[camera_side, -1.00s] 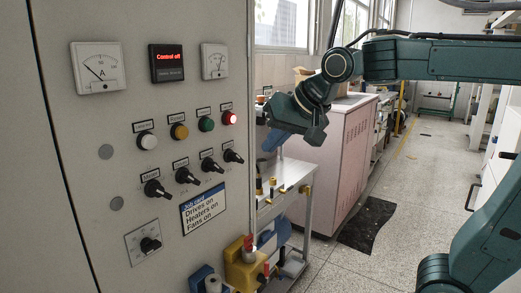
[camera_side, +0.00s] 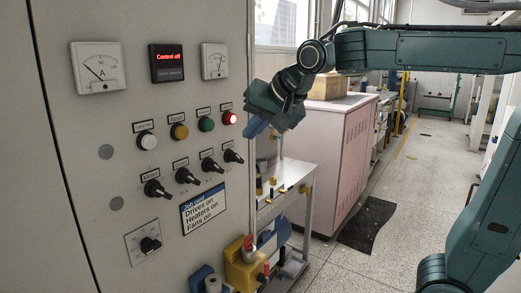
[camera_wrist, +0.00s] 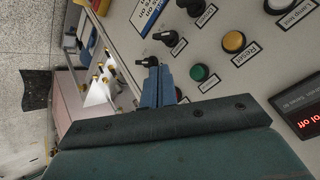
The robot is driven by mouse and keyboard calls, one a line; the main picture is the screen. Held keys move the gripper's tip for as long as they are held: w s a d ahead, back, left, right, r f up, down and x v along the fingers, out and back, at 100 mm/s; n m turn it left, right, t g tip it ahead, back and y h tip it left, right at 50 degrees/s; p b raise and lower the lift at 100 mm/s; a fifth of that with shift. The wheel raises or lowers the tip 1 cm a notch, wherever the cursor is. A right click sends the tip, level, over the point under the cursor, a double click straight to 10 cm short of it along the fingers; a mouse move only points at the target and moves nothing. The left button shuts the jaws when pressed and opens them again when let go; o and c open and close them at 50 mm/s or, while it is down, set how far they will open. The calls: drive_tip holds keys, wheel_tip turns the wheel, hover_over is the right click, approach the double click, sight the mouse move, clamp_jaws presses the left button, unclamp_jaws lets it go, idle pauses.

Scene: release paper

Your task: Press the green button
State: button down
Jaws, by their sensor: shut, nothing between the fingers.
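The green button (camera_side: 206,124) is on the grey control panel (camera_side: 150,85), between a yellow button and a lit red one. In the wrist view the green button (camera_wrist: 199,73) lies just right of my blue fingertips. My gripper (camera_side: 253,130) is shut and empty, its fingers pointing down and left beside the panel's right edge, apart from the green button. It also shows in the wrist view (camera_wrist: 158,68), with its fingers together.
A white button (camera_side: 146,141) and a yellow button (camera_side: 180,132) share the row. Several black rotary switches (camera_side: 211,166) sit below, close to the fingers in the wrist view. Gauges and a "Control off" display (camera_side: 167,63) are above. A metal cart (camera_side: 285,195) stands right of the panel.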

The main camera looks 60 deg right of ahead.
drive_tip(key=w, duration=0.8)
drive_tip(key=shift+w, duration=1)
idle(3.2)
drive_tip(key=shift+s, duration=0.1)
idle(0.3)
drive_tip(key=shift+s, duration=0.8)
drive_tip(key=shift+s, duration=0.1)
drive_tip(key=shift+s, duration=2.4)
